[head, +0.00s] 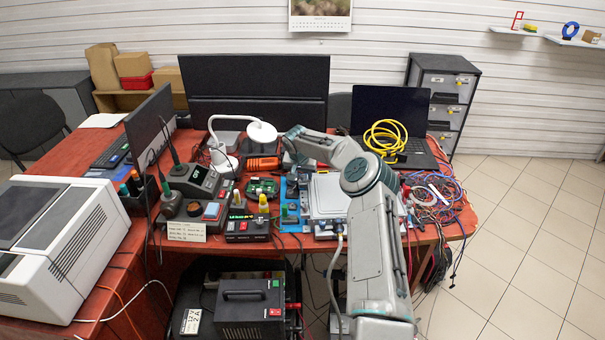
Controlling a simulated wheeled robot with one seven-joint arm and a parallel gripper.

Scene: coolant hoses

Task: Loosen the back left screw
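My arm reaches over the red bench, and its wrist bends down at the back left of a flat silver-white unit (328,193). My gripper (291,168) points down there, above or beside the unit's back left corner. Its fingers are too small and partly hidden, so I cannot tell whether they are open or shut, or touching anything. The back left screw cannot be made out at this size. A blue strip (291,213) with small parts on it lies along the unit's left side. My forearm hides the unit's right side.
A green circuit board (262,186) and a black instrument (247,228) lie left. An open laptop (390,115) with yellow hose (385,138) is behind right; tangled cables (432,195) lie right.

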